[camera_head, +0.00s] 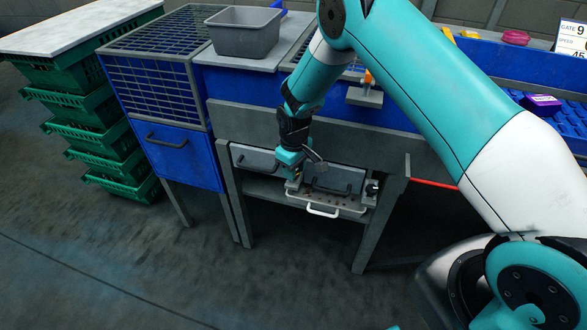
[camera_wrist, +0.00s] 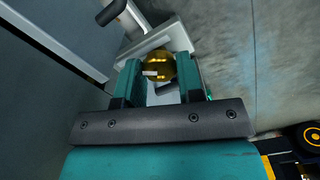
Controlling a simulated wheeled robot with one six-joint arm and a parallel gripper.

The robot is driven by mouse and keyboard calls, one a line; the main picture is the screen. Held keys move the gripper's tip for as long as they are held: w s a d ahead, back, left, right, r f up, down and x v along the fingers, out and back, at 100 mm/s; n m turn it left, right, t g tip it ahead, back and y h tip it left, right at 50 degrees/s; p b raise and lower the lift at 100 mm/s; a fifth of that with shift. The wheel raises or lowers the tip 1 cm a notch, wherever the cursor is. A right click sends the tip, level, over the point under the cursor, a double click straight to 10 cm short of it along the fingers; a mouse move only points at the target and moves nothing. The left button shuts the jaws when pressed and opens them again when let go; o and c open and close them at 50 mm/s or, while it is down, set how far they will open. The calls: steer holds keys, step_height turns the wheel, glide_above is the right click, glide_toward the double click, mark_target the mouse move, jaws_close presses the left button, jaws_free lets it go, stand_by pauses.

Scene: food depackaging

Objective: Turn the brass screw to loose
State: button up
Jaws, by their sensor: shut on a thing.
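The brass screw (camera_wrist: 158,66) shows in the wrist view as a round, shiny gold knob on a pale grey plate or block. My gripper (camera_wrist: 158,77) has one teal finger on each side of it, and the jaws are closed on it. In the head view my gripper (camera_head: 291,166) points down at the left end of a shallow tray-like part (camera_head: 345,204) under the blue bench. There the screw is mostly hidden by the gripper, and I cannot tell how far it is turned.
A white handle (camera_head: 322,211) sticks out at the front of the tray-like part. Grey panels with dark handles (camera_head: 332,188) are close behind my gripper. Bench legs (camera_head: 234,198) stand on both sides. Green crates (camera_head: 120,155) are stacked at left. The floor in front is clear.

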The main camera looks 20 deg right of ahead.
steer(key=n, duration=0.5)
steer(key=shift+w+n, duration=0.1)
steer(key=shift+n, duration=0.2)
steer(key=n, duration=0.5)
steer(key=shift+n, duration=0.3)
steer(key=shift+d+r, duration=0.1)
steer(key=shift+w, duration=0.1)
steer(key=o, duration=0.9)
step_height(320, 180, up, 12)
steer(key=shift+f, duration=0.1)
